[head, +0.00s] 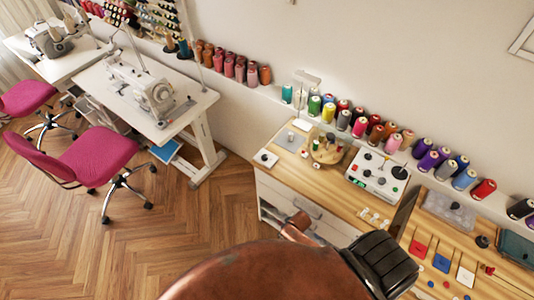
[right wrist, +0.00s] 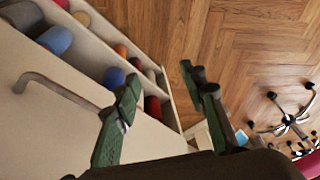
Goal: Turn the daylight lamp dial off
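A white control box (head: 378,176) with dark round knobs and small coloured buttons sits on the wooden worktop. A small white plate with one dark knob (head: 265,158) lies at the worktop's left end. I cannot tell which of these carries the daylight lamp dial, or whether it is on; no lamp is clearly visible. My right gripper (right wrist: 165,82) is open and empty, its green-padded fingers apart, beside a pale cabinet front with a metal handle (right wrist: 62,88). My left gripper is not in view. My copper-coloured arm covers the bottom middle of the head view.
Thread spools (head: 359,127) line a ledge behind the wooden worktop (head: 335,185). Coloured rolls sit in pale compartments (right wrist: 95,52) close to my right gripper. Sewing tables and pink chairs (head: 97,157) stand at left. The wooden floor (head: 190,225) between is clear.

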